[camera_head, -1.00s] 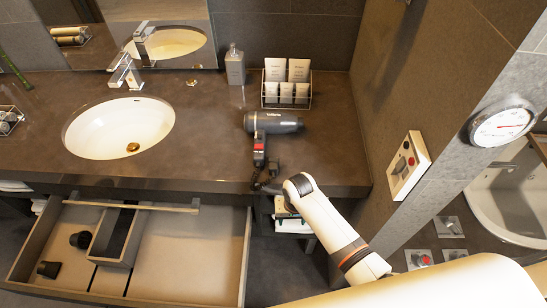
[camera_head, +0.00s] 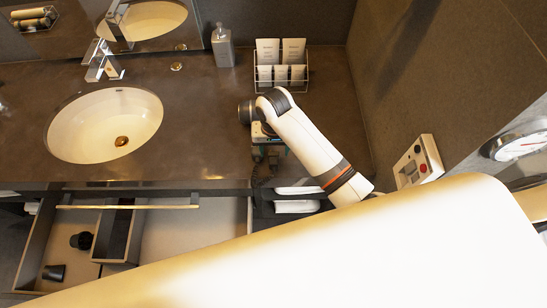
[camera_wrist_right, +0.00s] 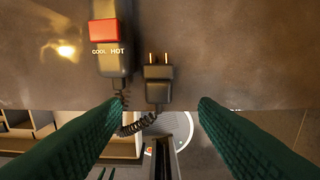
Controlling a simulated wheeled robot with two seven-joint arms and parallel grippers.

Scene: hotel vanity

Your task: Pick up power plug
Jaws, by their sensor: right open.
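The power plug (camera_wrist_right: 158,88) is black with two metal prongs. In the right wrist view it lies at the counter's front edge, prongs pointing away from the edge, with its coiled cord (camera_wrist_right: 138,123) below it. The black hair dryer (camera_wrist_right: 108,62), with a red switch marked COOL HOT, lies just left of it. In the head view only the dryer's end (camera_head: 244,112) shows beside my arm, and the plug is not discernible. My right gripper (camera_wrist_right: 160,101) is open and empty, its green fingers on either side of the plug, apart from it. My left gripper is not in view.
The stone counter (camera_head: 205,140) holds a sink (camera_head: 95,135), a bottle (camera_head: 223,48) and a wire rack of tubes (camera_head: 280,72). Below the counter is an open drawer (camera_head: 190,235). A wall panel (camera_head: 418,162) is at the right. The counter between sink and dryer is clear.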

